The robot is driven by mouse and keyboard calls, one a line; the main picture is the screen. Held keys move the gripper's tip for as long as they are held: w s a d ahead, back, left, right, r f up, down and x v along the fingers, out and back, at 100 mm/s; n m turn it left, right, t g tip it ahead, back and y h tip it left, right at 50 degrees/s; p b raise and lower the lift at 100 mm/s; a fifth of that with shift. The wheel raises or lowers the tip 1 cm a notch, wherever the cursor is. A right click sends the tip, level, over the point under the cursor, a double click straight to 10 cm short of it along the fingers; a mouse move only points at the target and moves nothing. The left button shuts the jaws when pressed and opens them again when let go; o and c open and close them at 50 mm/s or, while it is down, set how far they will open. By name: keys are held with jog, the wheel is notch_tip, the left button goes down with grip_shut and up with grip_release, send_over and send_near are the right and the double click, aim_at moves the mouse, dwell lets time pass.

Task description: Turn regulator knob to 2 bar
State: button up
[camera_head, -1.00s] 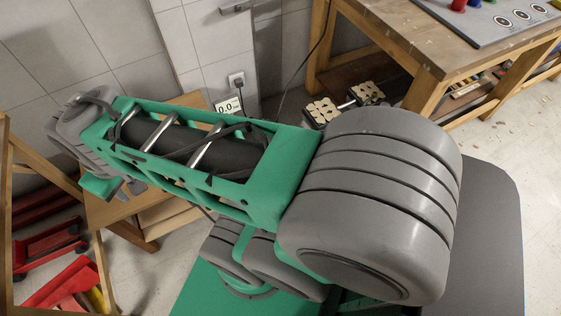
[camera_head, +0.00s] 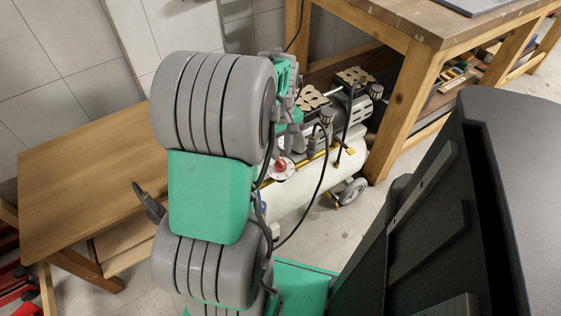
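A red knob (camera_head: 282,165) with a pale round dial around it sits at the near end of the compressor (camera_head: 297,187), which stands on the floor beside and partly under the workbench. I take this to be the regulator knob; its marks are too small to read. My grey and green arm (camera_head: 212,195) stands in front, left of the knob, and hides part of the compressor. My gripper is hidden behind the arm, so its fingers and any contact with the knob cannot be seen.
A bare wooden table (camera_head: 90,175) stands at the left. A heavy wooden workbench (camera_head: 410,70) rises behind and right of the compressor. A black hose (camera_head: 316,190) loops beside the tank. Open floor shows right of the compressor wheel (camera_head: 350,191).

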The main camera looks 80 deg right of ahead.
aim_at(280, 160)
notch_tip(280, 160, down, 4)
jog(key=shift+f+b, duration=0.2)
jog(key=shift+b, duration=0.2)
jog(key=shift+c, duration=0.5)
grip_shut()
